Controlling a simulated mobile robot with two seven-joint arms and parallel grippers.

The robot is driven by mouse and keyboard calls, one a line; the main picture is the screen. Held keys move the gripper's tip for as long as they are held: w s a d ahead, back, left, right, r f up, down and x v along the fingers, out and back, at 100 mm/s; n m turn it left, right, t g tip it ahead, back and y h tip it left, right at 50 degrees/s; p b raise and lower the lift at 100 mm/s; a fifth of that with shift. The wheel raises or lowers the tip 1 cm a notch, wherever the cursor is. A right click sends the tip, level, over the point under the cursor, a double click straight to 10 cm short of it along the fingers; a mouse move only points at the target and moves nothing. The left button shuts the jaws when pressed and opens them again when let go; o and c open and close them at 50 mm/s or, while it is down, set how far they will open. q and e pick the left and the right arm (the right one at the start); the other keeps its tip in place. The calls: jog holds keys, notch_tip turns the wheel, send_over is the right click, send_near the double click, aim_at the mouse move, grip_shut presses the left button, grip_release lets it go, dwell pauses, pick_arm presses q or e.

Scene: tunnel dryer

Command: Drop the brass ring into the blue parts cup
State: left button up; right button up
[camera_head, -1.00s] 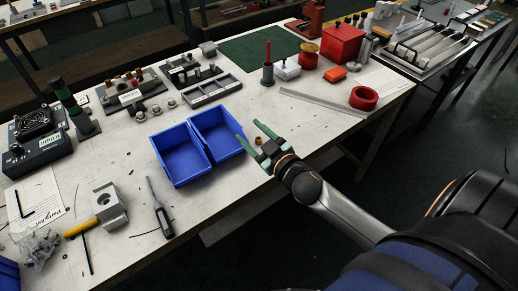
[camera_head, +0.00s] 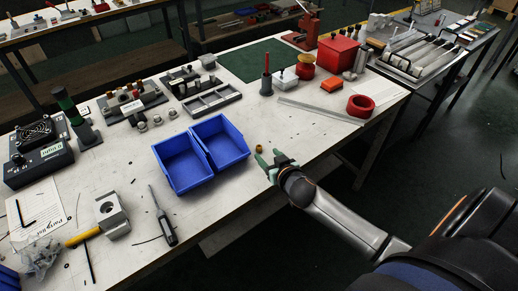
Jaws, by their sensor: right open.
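A small brass ring (camera_head: 259,149) lies on the white workbench, just right of two blue open bins. The left blue bin (camera_head: 183,187) and the right blue bin (camera_head: 235,160) stand side by side, and both look empty. They are the only blue containers near the ring; I cannot tell which is the parts cup. My right gripper (camera_head: 270,157) is open, with green fingers, at the front edge of the bench. Its fingertips are close to the ring on the near side, and nothing shows between them. My left gripper is out of view.
A steel ruler (camera_head: 318,111), a red tape roll (camera_head: 360,106) and a red box (camera_head: 340,54) are to the right. Bench around the ring is clear.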

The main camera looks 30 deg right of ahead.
aim_at(260, 149)
jog(key=shift+a+x, duration=0.2)
jog(key=shift+x, duration=2.35)
jog(key=shift+r, duration=0.1)
jog(key=shift+c, duration=0.2)
grip_shut()
